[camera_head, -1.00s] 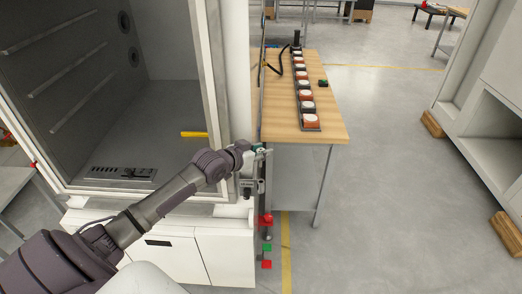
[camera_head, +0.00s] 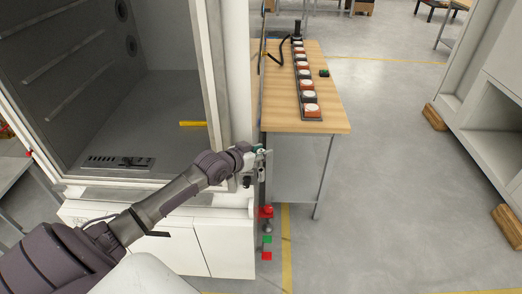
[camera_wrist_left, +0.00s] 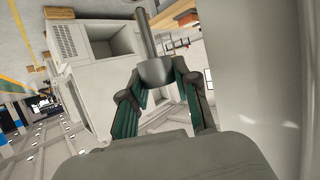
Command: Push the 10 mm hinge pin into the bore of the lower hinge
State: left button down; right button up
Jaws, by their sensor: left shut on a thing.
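My left gripper (camera_head: 266,165) is beside the front right edge of the open chamber. In the left wrist view, its green fingers (camera_wrist_left: 162,85) are shut on the hinge pin (camera_wrist_left: 146,35), a grey metal rod with a wider rounded part (camera_wrist_left: 155,72) between the fingers. The rod points away from the gripper. In the head view the pin is too small to make out. I cannot clearly identify the lower hinge or its bore. A red part (camera_head: 265,212) sits just below the gripper along the chamber's edge. My right gripper is not in view.
A wooden table (camera_head: 325,115) behind the gripper carries a row of red and white items (camera_head: 311,110). Green (camera_head: 267,240) and red (camera_head: 267,256) pieces show lower down.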

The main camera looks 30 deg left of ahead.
aim_at(261, 167)
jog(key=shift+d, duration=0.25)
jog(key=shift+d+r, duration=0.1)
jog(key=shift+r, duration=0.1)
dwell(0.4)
pick_arm(q)
jog(key=shift+r+p, duration=0.1)
jog(key=shift+p, duration=0.55)
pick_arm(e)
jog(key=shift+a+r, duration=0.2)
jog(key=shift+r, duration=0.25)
pick_arm(q)
jog(key=shift+f+b, duration=0.85)
jog(key=shift+f, duration=0.45)
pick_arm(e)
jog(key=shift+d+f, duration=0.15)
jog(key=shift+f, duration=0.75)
pick_arm(q)
jog(key=shift+f+b, duration=1.15)
jog(key=shift+f, duration=0.55)
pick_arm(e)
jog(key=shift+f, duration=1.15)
pick_arm(q)
jog(key=c, duration=0.8)
grip_release()
jog(key=shift+o, duration=0.2)
jog(key=shift+s, duration=0.15)
jog(key=v, duration=1.1)
jog(key=shift+s+r, duration=0.2)
jog(key=shift+s, duration=0.15)
